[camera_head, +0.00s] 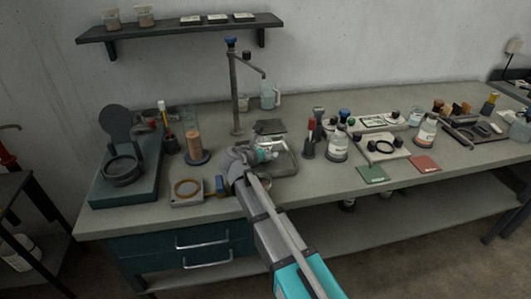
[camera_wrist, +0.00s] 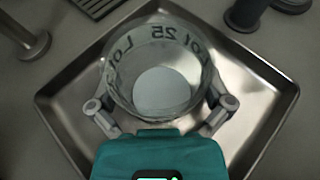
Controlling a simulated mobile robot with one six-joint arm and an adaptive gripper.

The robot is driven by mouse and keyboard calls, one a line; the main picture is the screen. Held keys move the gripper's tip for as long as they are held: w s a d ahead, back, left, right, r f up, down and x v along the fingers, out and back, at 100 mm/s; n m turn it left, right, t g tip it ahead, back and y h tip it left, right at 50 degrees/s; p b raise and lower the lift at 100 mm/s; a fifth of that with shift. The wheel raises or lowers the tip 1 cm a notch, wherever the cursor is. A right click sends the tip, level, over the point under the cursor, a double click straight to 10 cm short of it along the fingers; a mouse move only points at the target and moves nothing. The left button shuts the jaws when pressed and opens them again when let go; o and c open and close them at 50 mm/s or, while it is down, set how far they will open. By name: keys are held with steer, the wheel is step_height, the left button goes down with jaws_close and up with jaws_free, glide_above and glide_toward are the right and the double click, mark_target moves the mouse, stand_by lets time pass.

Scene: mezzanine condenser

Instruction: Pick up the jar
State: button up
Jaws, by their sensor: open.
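A clear round glass jar (camera_wrist: 160,58) with dark "Lot 25" lettering stands in a shallow metal tray (camera_wrist: 262,128) in the wrist view. A pale white disc shows inside it, at the bottom. My gripper (camera_wrist: 160,104) is open, with one finger on each side of the jar's near half. I cannot tell whether the fingers touch the glass. In the head view my gripper (camera_head: 259,155) is over the tray (camera_head: 288,170) near the bench's front edge, and the arm hides much of the jar and tray.
A tap post (camera_head: 236,95) stands behind the tray. Bottles (camera_head: 338,145) and red and green mats (camera_head: 373,174) are to the right. A wall shelf (camera_head: 180,30) hangs above.

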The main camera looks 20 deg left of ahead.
mark_target(268, 142)
steer(key=c, duration=1.1)
steer(key=shift+c, duration=0.2)
steer(key=shift+r+p, duration=0.3)
steer(key=shift+r+p, duration=1.3)
steer(key=s+d+r+p, duration=0.1)
steer(key=s+r+p, duration=0.8)
steer(key=s, duration=0.4)
steer(key=shift+s+r+p, duration=0.35)
steer(key=shift+p, duration=0.05)
steer(key=shift+s, duration=0.15)
stand_by(0.4)
